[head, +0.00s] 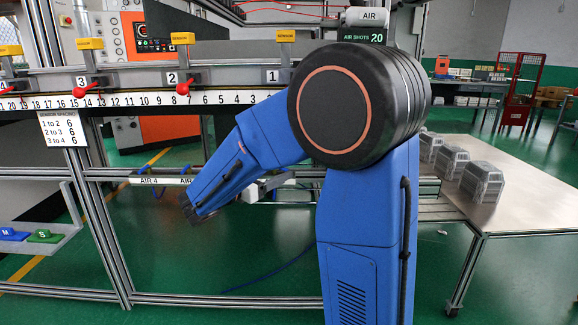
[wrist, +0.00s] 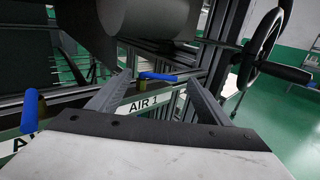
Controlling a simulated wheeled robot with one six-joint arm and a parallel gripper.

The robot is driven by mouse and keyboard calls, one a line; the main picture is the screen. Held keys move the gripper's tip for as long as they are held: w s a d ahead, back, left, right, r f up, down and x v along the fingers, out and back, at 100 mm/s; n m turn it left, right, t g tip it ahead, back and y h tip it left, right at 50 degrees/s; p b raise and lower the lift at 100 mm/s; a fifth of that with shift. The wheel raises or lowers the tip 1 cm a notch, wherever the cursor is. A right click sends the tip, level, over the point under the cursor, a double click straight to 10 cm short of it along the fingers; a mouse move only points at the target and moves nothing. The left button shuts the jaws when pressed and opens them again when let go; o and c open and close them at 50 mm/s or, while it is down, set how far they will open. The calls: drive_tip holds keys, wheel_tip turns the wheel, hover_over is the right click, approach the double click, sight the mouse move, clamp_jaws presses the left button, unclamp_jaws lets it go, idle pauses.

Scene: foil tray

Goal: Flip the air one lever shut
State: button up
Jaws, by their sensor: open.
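The air one lever (wrist: 158,76) is a blue handle just above the AIR 1 label (wrist: 143,103) in the wrist view. It lies nearly level across the picture there. My gripper (wrist: 160,74) is open, with its two grey fingers on either side of the lever in the picture. I cannot tell whether a finger touches it. A second blue lever (wrist: 29,110) stands more upright at the left. In the head view my blue arm hides the air one lever, and the gripper is mostly hidden behind the arm.
The label rail shows AIR 4 (head: 149,181) in the head view. Red-knobbed sensor levers (head: 183,88) sit above it. A black handwheel (wrist: 262,45) is at the right of the wrist view. A table (head: 530,205) with grey castings (head: 482,181) stands right.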

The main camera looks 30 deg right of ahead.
drive_tip(key=shift+x, duration=3.85)
drive_tip(key=c, duration=1)
